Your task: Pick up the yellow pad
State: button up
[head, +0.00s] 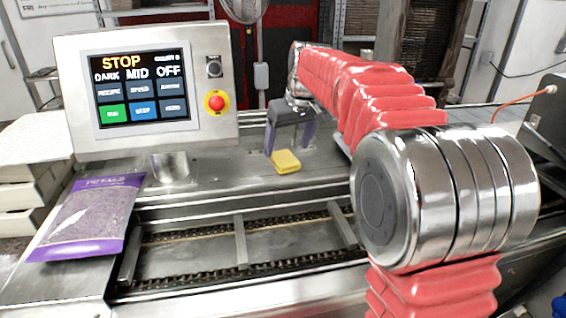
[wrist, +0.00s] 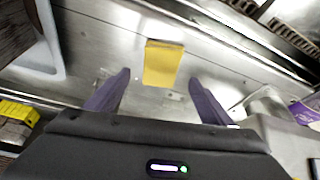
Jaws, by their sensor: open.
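The yellow pad (head: 286,162) lies flat on the grey metal deck behind the conveyor channel in the head view. In the wrist view the yellow pad (wrist: 163,64) shows ahead of the fingertips, roughly centred between them. My gripper (head: 290,153) has two purple fingers and is open, just above and beside the pad. In the wrist view my gripper (wrist: 160,80) has its fingers spread wide with nothing between them. The pad looks apart from both fingers. The height of the fingertips above the deck is hard to tell.
A control panel (head: 152,90) with a red stop button stands left of the pad. A purple petals bag (head: 88,215) lies at the front left. A metal cup (head: 170,165) stands below the panel. The chain conveyor (head: 200,240) with crossbars runs in front. Bare deck surrounds the pad.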

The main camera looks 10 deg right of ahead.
aim_at(284, 158)
jog(key=shift+x, duration=2.45)
jog(key=shift+a, duration=0.1)
jog(key=shift+c, duration=0.3)
jog(key=c, duration=1.1)
